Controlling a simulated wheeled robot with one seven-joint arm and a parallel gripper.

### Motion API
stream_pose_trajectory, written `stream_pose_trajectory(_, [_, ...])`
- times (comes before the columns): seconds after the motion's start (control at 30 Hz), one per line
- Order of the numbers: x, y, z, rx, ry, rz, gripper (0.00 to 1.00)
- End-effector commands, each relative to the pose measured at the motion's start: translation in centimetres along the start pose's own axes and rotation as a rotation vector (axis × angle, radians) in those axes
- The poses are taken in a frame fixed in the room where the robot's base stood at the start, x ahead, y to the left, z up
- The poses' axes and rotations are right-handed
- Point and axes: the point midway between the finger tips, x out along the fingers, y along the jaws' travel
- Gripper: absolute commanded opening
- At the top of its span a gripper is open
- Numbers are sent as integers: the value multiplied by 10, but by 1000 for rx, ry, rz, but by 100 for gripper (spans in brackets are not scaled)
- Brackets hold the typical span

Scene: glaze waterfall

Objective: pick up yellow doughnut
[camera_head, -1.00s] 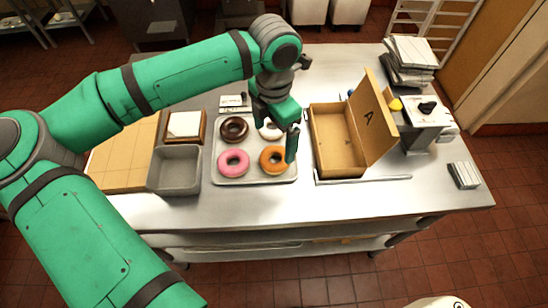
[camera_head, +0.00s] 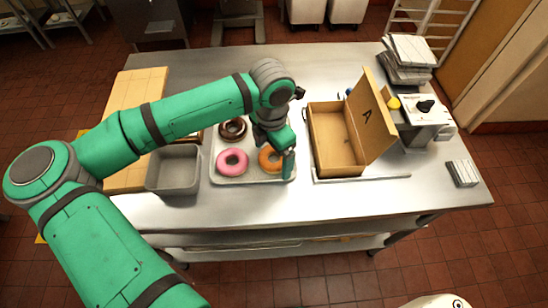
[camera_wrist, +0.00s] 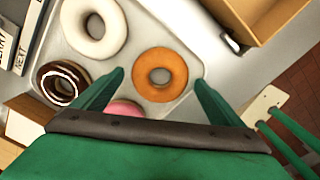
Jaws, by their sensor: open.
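An orange-yellow glazed doughnut (camera_head: 267,160) lies at the front right of a metal tray (camera_head: 252,178); no other doughnut looks nearer to yellow. My gripper (camera_head: 284,162) is open and empty, low over the tray's right side, and partly covers this doughnut in the head view. In the wrist view the orange-yellow doughnut (camera_wrist: 178,62) shows whole, between and slightly beyond the two open fingertips (camera_wrist: 160,78). A gap shows on each side of it. I cannot tell the height of the fingertips above it.
A pink doughnut (camera_head: 232,161) and a chocolate one (camera_head: 233,129) share the tray; a white one (camera_wrist: 93,27) shows only in the wrist view. A grey bin (camera_head: 173,170) stands left, an open cardboard box (camera_head: 335,140) right. The front tabletop is clear.

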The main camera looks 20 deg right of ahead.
Motion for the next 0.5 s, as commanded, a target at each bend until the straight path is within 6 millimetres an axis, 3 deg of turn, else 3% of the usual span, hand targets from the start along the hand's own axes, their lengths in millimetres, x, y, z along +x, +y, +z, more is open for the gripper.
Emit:
stream_pose_trajectory(0.03, [2,-1,-1,0,4,-2,92])
stream_pose_trajectory(0.2, [2,0,-2,-2,5,-1,51])
stream_pose_trajectory(0.23, [2,0,-2,-3,5,-1,48])
stream_pose_trajectory(0.5, [2,1,-2,-3,6,0,48])
